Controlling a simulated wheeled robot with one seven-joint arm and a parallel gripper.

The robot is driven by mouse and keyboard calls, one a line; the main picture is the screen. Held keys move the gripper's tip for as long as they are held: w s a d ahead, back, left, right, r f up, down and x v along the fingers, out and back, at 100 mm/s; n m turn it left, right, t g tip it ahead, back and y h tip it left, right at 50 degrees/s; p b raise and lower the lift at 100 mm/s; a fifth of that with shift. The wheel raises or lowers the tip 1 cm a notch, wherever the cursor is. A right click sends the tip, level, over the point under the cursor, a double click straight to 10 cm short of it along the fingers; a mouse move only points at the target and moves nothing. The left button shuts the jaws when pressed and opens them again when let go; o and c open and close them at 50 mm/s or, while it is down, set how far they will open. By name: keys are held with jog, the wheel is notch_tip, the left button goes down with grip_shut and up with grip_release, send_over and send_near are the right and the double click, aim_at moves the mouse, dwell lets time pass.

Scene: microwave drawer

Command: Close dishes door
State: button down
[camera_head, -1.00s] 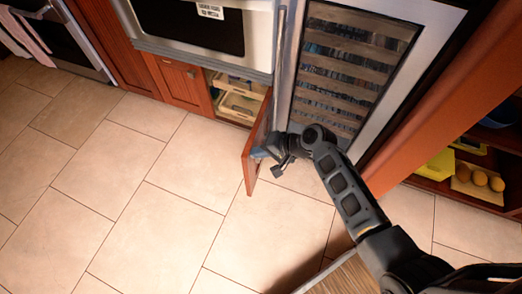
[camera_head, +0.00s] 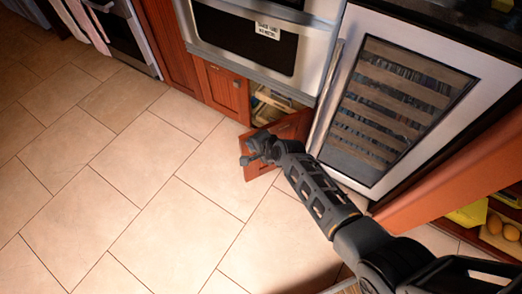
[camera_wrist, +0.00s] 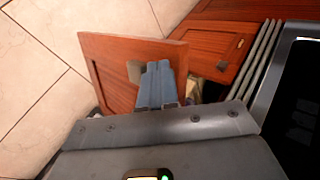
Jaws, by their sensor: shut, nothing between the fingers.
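The dishes door is a small red-brown wooden cabinet door (camera_head: 291,127), hinged at its right side under the oven and standing partly open. In the wrist view the door (camera_wrist: 108,58) shows its panel and a dark knob (camera_wrist: 135,71). My gripper (camera_head: 250,151) is shut and empty, at the door's front in the head view. In the wrist view the blue-grey fingers (camera_wrist: 158,75) lie together over the door panel, beside the knob; I cannot tell whether they touch it. My gripper and forearm hide part of the door. The cabinet opening (camera_head: 268,106) shows some pale contents.
A closed cabinet door (camera_head: 223,91) adjoins the opening on the left. The oven (camera_head: 260,45) is above it and a glass-front wine cooler (camera_head: 395,105) stands to the right. Open shelves (camera_head: 490,220) are at the far right. The tiled floor (camera_head: 130,165) to the left is clear.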

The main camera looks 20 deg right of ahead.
jog(key=w+d+m+h+b, duration=0.1)
jog(key=w+d+b, duration=0.2)
jog(key=w+b, duration=0.7)
jog(key=w+d+m+h+b, duration=0.1)
jog(key=w+d+m+b, duration=0.1)
jog(key=w+b, duration=0.9)
jog(key=shift+w+d+t, duration=0.3)
jog(key=shift+w+d, duration=0.45)
jog(key=shift+w, duration=0.95)
jog(key=shift+a, duration=0.1)
